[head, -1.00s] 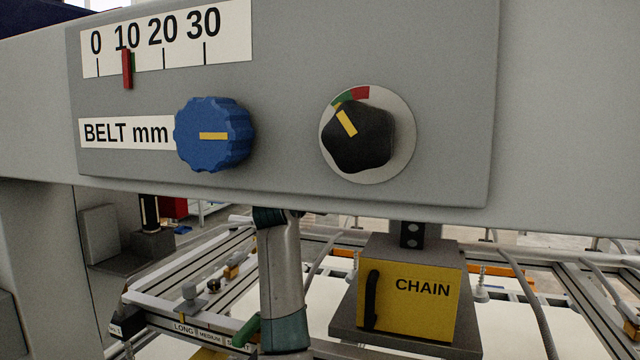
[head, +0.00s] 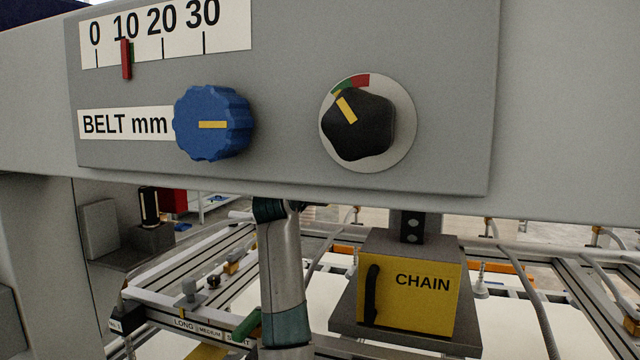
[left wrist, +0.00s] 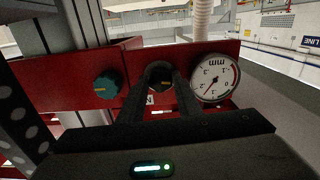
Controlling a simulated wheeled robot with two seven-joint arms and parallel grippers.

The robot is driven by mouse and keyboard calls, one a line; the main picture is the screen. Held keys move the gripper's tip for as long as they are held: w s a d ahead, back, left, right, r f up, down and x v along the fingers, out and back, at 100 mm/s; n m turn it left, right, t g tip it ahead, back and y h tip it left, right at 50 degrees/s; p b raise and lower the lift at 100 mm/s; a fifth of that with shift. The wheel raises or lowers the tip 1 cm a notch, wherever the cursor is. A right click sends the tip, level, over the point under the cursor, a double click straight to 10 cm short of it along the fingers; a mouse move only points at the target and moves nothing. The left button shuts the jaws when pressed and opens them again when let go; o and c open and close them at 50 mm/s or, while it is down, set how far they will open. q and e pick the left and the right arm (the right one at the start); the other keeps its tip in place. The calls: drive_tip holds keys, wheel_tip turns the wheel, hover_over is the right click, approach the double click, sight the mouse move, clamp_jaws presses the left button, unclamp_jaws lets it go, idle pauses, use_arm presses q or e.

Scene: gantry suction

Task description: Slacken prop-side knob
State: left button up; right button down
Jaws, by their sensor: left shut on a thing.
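In the left wrist view, my left gripper (left wrist: 156,101) is shut on a dark round knob (left wrist: 163,75) on a red panel (left wrist: 60,80). A label below the held knob is mostly hidden by the fingers. My right gripper is in neither view.
The head view shows a grey panel (head: 290,100) with a blue knob (head: 213,125), a black knob (head: 358,125) and a belt scale (head: 165,30) whose red marker stands near 10. Below are a yellow CHAIN box (head: 415,300) and a frame of rails (head: 165,275).

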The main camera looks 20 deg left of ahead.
use_arm(q)
drive_tip(key=n, duration=0.4)
drive_tip(key=shift+n, duration=0.3)
drive_tip(key=shift+b, duration=0.3)
drive_tip(key=o, duration=1.1)
drive_tip(key=shift+c, duration=0.2)
drive_tip(key=shift+s, duration=0.15)
